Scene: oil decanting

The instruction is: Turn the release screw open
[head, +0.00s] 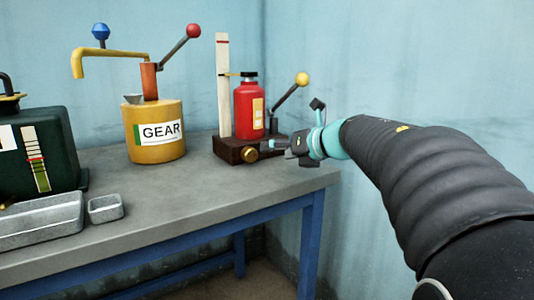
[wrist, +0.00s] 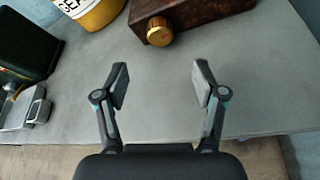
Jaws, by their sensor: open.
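The release screw is a brass knob (head: 249,155) on the front face of a dark brown base block (head: 228,148). In the wrist view the knob (wrist: 159,32) shows at the top centre, ahead of the fingertips and a little left of the middle between them. My gripper (wrist: 161,80) is open and empty, its two dark fingers apart over the bench. In the head view my gripper (head: 284,148) is just right of the knob, near the block's front right corner. No contact with the knob shows.
A red bottle (head: 244,110), a pale upright scale (head: 223,85) and a yellow-knobbed lever (head: 290,92) stand on the block. A yellow GEAR drum (head: 153,150) with a pump stands left. A dark green can (head: 35,150) and metal trays (head: 105,208) are further left. The front bench (head: 190,205) is clear.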

